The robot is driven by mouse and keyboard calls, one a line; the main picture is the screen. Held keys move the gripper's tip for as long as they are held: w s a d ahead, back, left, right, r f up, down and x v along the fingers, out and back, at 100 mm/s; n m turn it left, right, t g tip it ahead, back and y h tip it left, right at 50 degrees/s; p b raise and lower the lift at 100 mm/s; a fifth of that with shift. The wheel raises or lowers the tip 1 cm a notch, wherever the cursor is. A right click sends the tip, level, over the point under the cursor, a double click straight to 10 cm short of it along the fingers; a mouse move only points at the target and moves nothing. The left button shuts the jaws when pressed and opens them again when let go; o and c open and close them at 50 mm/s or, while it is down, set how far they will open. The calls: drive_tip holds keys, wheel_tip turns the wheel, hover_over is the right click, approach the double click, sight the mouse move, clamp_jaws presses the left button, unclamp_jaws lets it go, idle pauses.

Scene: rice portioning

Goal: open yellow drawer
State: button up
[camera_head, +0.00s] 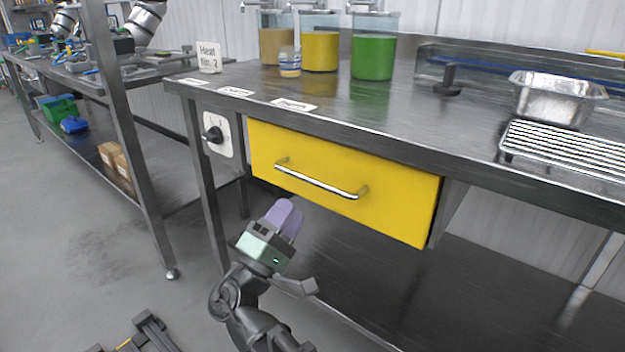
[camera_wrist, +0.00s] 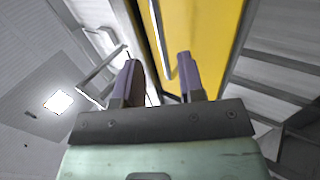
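The yellow drawer (camera_head: 400,202) sits under the steel worktop, its front appearing closed. A silver bar handle (camera_head: 318,182) runs across its front. My gripper (camera_head: 284,216) is in front of the drawer, below the left part of the handle in the head view, with its purple fingers pointing up. In the wrist view my gripper (camera_wrist: 159,64) is open, with a gap between the two fingers. There the yellow drawer (camera_wrist: 208,40) fills the upper middle, and the handle (camera_wrist: 160,35) shows beyond the gap between the fingertips. No contact with the handle is visible.
A black knob on a white plate (camera_head: 217,134) is left of the drawer. On the worktop stand dispensers with tan, yellow (camera_head: 320,52) and green (camera_head: 373,57) contents, a metal pan (camera_head: 553,98) and a wire rack (camera_head: 565,150). A lower shelf (camera_head: 370,265) lies beneath the drawer.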

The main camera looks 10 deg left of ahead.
sight(311, 181)
drive_tip(key=p+x, duration=0.3)
drive_tip(key=x, duration=0.4)
drive_tip(key=shift+w+r, duration=0.15)
drive_tip(key=shift+r, duration=0.15)
drive_tip(key=shift+w+d, duration=0.15)
drive_tip(key=shift+w, duration=0.1)
clamp_jaws()
